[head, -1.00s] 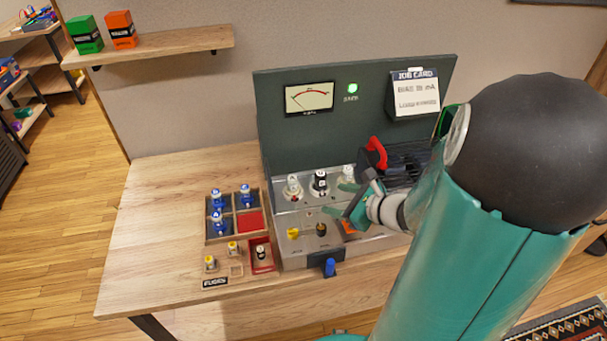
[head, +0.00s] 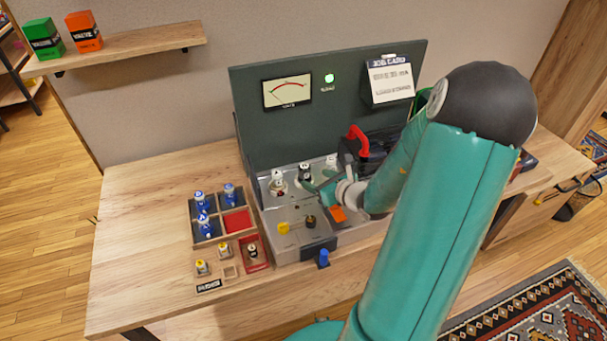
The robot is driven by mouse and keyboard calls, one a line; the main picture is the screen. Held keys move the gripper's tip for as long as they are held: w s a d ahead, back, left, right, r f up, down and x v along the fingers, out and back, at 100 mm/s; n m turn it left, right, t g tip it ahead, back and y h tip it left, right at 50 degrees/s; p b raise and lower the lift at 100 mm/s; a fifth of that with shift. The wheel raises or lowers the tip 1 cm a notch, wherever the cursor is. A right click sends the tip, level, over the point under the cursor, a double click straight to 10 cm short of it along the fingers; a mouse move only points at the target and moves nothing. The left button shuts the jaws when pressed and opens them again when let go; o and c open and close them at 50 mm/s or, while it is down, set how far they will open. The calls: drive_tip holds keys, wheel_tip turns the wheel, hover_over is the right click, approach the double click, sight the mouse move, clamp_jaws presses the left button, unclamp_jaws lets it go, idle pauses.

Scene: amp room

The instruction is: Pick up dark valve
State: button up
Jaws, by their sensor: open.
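The dark valve (head: 305,173) stands upright in the middle of a row on the amp's metal deck. A pale valve (head: 278,183) stands to its left and another pale valve (head: 331,161) to its right. My gripper (head: 317,190) is open, low over the deck just in front of the dark valve. I cannot tell whether a finger touches it. My arm covers the right part of the deck.
A wooden tray (head: 222,240) with several blue-topped valves is left of the amp (head: 320,105). A red tray (head: 260,266) holds a small dark-and-white valve. A yellow knob (head: 284,228) and a dark knob (head: 310,221) stand on the front deck. A red handle (head: 357,138) rises behind my gripper.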

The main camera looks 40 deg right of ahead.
sight(309, 171)
drive_tip(key=x, duration=0.5)
drive_tip(key=shift+w+d+r, duration=0.1)
drive_tip(key=shift+w+d, duration=0.05)
drive_tip(key=shift+w, duration=0.15)
drive_tip(key=c, duration=1.1)
drive_tip(key=shift+r, duration=0.15)
drive_tip(key=shift+r, duration=0.4)
wheel_tip(309, 171, up, 3)
drive_tip(key=shift+s+f, duration=0.2)
drive_tip(key=r+v, duration=0.1)
drive_tip(key=v, duration=0.4)
drive_tip(key=a+r+v, duration=0.1)
drive_tip(key=v, duration=0.4)
drive_tip(key=w+a+r+v, duration=0.1)
drive_tip(key=v, duration=0.5)
drive_tip(key=shift+r, duration=0.1)
